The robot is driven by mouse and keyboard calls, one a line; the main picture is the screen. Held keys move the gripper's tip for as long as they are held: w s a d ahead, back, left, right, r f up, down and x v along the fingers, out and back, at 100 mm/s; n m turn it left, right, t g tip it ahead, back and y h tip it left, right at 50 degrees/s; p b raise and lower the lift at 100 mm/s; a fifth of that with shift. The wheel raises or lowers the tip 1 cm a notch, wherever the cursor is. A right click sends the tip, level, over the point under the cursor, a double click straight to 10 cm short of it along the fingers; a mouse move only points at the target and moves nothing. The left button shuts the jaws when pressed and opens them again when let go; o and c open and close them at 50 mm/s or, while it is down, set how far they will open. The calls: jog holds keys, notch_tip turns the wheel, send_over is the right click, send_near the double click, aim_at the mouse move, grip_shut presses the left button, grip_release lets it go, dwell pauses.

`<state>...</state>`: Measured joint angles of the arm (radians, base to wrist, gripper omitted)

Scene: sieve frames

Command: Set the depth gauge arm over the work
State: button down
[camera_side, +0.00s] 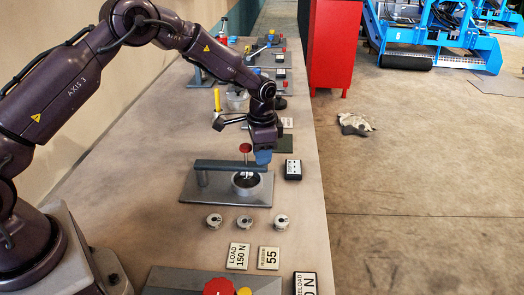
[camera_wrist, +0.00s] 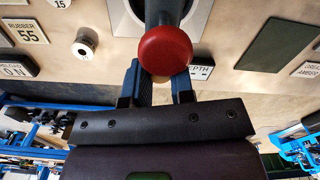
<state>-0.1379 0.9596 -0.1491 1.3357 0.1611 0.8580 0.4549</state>
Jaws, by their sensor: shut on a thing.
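The depth gauge arm (camera_side: 225,166) is a dark bar running from a post at the left of a grey plate (camera_side: 195,190) to above a round seat (camera_side: 264,188) with a dark middle. A red knob (camera_side: 245,148) stands on the arm; it looms large in the wrist view (camera_wrist: 165,50). My gripper (camera_side: 263,158) is at the arm's free right end with its blue fingers low. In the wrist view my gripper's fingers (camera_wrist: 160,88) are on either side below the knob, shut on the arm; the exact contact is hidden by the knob.
A small black depth display (camera_side: 293,170) stands right of the plate. Several metal pucks (camera_side: 245,222) lie in front, with a load card (camera_side: 237,256) and a rubber card (camera_side: 268,258). A red button (camera_side: 218,287) is nearer. A yellow-handled tool (camera_side: 217,98) stands behind.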

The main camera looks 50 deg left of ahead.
jog(key=c, duration=1)
grip_release()
jog(key=shift+r, duration=0.1)
notch_tip(320, 180, up, 13)
jog(key=shift+f, duration=0.1)
jog(key=s+r+n+t, duration=0.2)
jog(key=s+r, duration=0.2)
jog(key=s, duration=0.6)
jog(key=s+d+r+n+t, duration=0.1)
jog(key=s+r, duration=0.3)
jog(key=s, duration=0.6)
jog(key=s+d+r+n+t, duration=0.1)
jog(key=s+r, duration=0.3)
jog(key=s, duration=0.6)
jog(key=shift+s+d+r+n+t, duration=0.15)
jog(key=shift+s+r+n+t, duration=0.25)
jog(key=shift+n+t, duration=0.45)
